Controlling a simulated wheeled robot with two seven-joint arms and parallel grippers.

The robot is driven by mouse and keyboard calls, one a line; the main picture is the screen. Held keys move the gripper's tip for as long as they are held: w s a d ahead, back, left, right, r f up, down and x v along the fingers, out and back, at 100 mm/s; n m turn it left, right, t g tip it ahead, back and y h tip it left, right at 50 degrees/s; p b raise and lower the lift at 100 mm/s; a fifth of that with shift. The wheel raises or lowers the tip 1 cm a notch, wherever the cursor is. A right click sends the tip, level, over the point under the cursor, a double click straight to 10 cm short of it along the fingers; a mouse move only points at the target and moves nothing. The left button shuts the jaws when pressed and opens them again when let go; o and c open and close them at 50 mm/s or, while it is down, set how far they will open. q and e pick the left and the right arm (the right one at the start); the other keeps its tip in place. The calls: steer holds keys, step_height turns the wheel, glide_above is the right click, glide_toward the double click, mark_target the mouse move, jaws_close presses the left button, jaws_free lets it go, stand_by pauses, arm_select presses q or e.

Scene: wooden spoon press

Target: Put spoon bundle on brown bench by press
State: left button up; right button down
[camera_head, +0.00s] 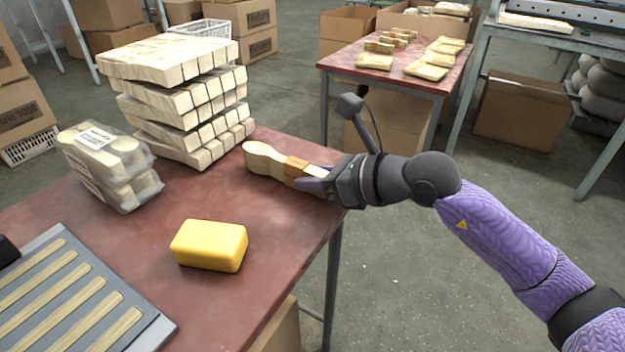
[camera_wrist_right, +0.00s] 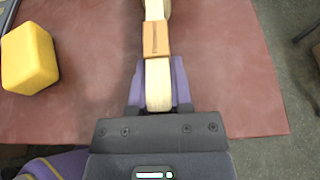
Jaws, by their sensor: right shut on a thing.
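A spoon bundle (camera_head: 268,157) with a brown paper band lies over the right edge of the red-brown bench (camera_head: 290,235). My right gripper (camera_head: 314,180) is shut on its handle end, at the bench's right edge. In the right wrist view the bundle (camera_wrist_right: 157,40) points away from my right gripper (camera_wrist_right: 158,85), with one finger on each side of the handle. Whether the bundle touches the bench top is hard to tell. The press is not clearly identifiable; a grey slotted plate with wooden strips (camera_head: 75,300) sits at the front left. My left gripper is not in view.
A yellow block (camera_head: 210,245) lies mid-bench, left of the bundle. Stacked wooden blanks (camera_head: 180,95) and a plastic-wrapped pack (camera_head: 110,165) stand behind and left. A second table (camera_head: 440,82) with several bundles is at the back. Bare bench top lies between the yellow block and the bundle.

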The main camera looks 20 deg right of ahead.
steer(key=shift+f, duration=0.15)
steer(key=c, duration=0.6)
jaws_free()
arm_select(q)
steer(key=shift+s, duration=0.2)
arm_select(e)
steer(key=shift+o, duration=0.3)
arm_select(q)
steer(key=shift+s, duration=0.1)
arm_select(e)
steer(key=shift+r, duration=0.25)
arm_select(q)
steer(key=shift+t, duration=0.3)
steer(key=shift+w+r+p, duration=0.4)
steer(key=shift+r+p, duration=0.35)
steer(key=shift+p, duration=0.1)
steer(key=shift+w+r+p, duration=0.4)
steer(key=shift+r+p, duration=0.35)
steer(key=shift+p, duration=0.15)
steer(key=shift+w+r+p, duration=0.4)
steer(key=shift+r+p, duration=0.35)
steer(key=shift+p, duration=0.1)
arm_select(e)
steer(key=v, duration=1.2)
